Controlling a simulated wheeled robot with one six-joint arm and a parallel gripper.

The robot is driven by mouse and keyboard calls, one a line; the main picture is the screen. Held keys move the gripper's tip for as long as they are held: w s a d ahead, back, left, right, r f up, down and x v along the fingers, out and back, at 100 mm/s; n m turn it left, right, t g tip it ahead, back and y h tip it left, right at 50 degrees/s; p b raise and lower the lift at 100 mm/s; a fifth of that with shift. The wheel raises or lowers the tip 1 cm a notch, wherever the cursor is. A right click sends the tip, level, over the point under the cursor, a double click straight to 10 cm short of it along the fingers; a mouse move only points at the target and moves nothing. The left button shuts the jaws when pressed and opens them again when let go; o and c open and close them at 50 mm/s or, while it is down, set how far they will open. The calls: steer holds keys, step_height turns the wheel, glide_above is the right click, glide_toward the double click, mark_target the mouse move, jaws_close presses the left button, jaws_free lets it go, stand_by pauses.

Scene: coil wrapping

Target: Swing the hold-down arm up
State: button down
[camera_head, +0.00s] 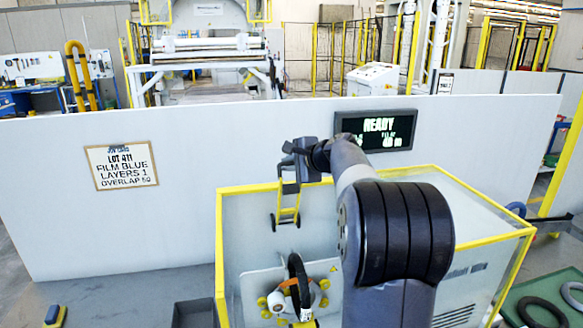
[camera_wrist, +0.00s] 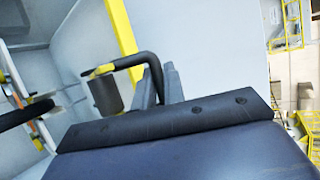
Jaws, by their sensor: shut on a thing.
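The hold-down arm (camera_head: 288,212) is a yellow, ladder-like piece with dark ends. It stands near upright at the yellow-edged machine, above a dark coil ring (camera_head: 297,285). My gripper (camera_head: 302,160) is at its upper end. In the wrist view my gripper's fingers (camera_wrist: 160,85) are shut on a dark bent bar (camera_wrist: 134,62) of the arm. A yellow part and a dark cylinder (camera_wrist: 106,94) show beside that bar. The exact contact is partly hidden by the fingers. The ring also shows at the wrist view's left edge (camera_wrist: 24,114).
The machine's yellow-edged housing (camera_head: 478,228) surrounds the ring. A white barrier (camera_head: 270,125) stands behind, with a display (camera_head: 375,130) reading READY and a sign (camera_head: 121,165) reading film blue, layers 1, overlap 50.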

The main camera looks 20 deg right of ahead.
steer(key=shift+w+d+r+m+g+p, duration=0.15)
steer(key=shift+w+g+p, duration=0.15)
steer(key=shift+w, duration=0.45)
steer(key=shift+w+d+r+m+g+p, duration=0.1)
steer(key=shift+w+d+g+p, duration=0.1)
steer(key=shift+w+g, duration=0.4)
steer(key=shift+w+d+r+m+g+p, duration=0.1)
steer(key=shift+w+g+p, duration=0.15)
steer(key=shift+w, duration=0.65)
steer(key=c, duration=1.5)
jaws_free()
steer(key=shift+f, duration=0.1)
steer(key=b+v, duration=0.2)
steer(key=v, duration=0.8)
steer(key=shift+s+r, duration=0.25)
steer(key=shift+s, duration=0.05)
steer(key=shift+d, duration=0.1)
